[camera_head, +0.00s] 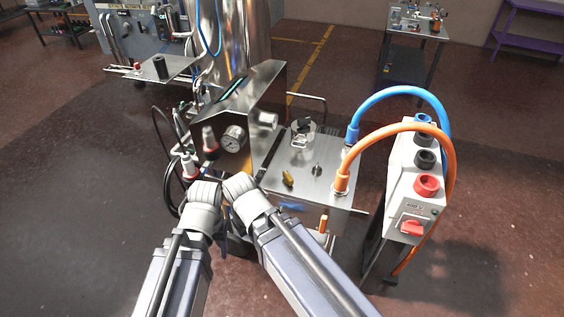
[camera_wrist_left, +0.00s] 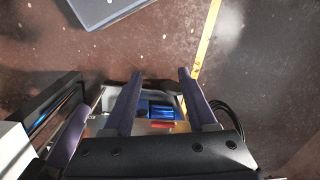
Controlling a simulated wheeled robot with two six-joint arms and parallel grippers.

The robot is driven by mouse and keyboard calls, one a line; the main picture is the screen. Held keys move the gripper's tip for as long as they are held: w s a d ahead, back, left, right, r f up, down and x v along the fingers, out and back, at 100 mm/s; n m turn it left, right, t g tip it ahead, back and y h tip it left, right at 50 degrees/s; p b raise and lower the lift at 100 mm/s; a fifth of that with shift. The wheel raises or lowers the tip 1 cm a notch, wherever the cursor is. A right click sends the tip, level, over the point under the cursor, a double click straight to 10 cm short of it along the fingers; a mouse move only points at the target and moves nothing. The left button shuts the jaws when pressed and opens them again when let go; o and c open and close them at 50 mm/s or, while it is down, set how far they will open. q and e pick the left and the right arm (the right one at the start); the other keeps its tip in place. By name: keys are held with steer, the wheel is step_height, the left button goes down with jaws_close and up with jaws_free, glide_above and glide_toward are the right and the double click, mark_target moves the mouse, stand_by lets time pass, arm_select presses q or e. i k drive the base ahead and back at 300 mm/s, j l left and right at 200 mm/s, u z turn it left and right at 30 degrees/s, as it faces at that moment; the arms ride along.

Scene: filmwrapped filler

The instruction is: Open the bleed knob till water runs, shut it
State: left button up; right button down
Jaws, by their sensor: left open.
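A steel machine box (camera_head: 284,160) stands in the middle of the head view. On its top are a black knob (camera_head: 302,126), a small dark knob (camera_head: 317,169) and a brass fitting (camera_head: 288,178); I cannot tell which is the bleed knob. No running water shows. My left gripper (camera_head: 204,188) is in front of the machine. Its fingers are apart and empty in the left wrist view (camera_wrist_left: 160,74), with a blue part (camera_wrist_left: 161,109) and a red part (camera_wrist_left: 162,125) seen between them. My right gripper (camera_head: 238,184) is beside it, its fingertips hidden.
A pressure gauge (camera_head: 233,139) sits on the sloped steel panel. Blue (camera_head: 402,91) and orange (camera_head: 398,127) hoses arch from the box to a white control box (camera_head: 404,190) with a red switch (camera_head: 412,228). A side table (camera_head: 415,30) stands far behind.

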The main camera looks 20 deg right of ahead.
mark_target(289, 181)
steer(key=i+l+z, duration=0.1)
steer(key=z, duration=0.25)
steer(key=i+z, duration=0.55)
steer(key=z, duration=0.15)
